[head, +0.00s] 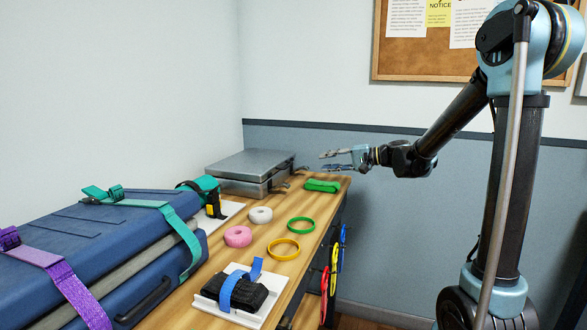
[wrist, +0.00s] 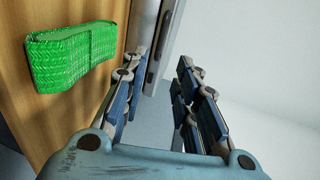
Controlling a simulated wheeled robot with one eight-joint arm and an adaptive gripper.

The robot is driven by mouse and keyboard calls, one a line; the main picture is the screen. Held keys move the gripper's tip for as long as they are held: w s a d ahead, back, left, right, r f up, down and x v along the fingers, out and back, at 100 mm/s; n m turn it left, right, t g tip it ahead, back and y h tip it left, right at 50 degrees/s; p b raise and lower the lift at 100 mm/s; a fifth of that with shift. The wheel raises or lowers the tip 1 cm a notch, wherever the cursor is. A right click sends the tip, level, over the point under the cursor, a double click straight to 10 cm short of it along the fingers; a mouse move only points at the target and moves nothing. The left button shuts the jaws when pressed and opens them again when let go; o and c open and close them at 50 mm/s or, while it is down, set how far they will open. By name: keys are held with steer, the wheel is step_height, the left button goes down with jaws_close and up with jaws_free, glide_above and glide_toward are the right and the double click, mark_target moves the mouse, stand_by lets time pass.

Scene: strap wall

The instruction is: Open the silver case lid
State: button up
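The silver case (head: 240,168) lies at the far end of the wooden bench in the head view, with its lid (head: 250,161) down. Dark latches or fittings (head: 283,180) show on its right side. My gripper (head: 324,161) is to the right of the case, apart from it, with its fingers spread and nothing between them. In the wrist view the open fingers (wrist: 161,62) point toward a grey metal edge (wrist: 150,40), which looks like part of the case. The rest of the case is out of that view.
A folded green strap (head: 322,186) lies on the bench by the case; it also shows in the wrist view (wrist: 70,55). A blue strapped case (head: 90,235), tape rolls (head: 238,236), rings (head: 284,249) and a white tray (head: 208,305) fill the nearer bench. Colored rings hang at its side.

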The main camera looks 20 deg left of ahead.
mark_target(290, 165)
steer(key=x, duration=1.4)
steer(key=shift+a+f, duration=0.1)
steer(key=shift+a, duration=0.2)
steer(key=shift+s, duration=0.1)
jaws_close()
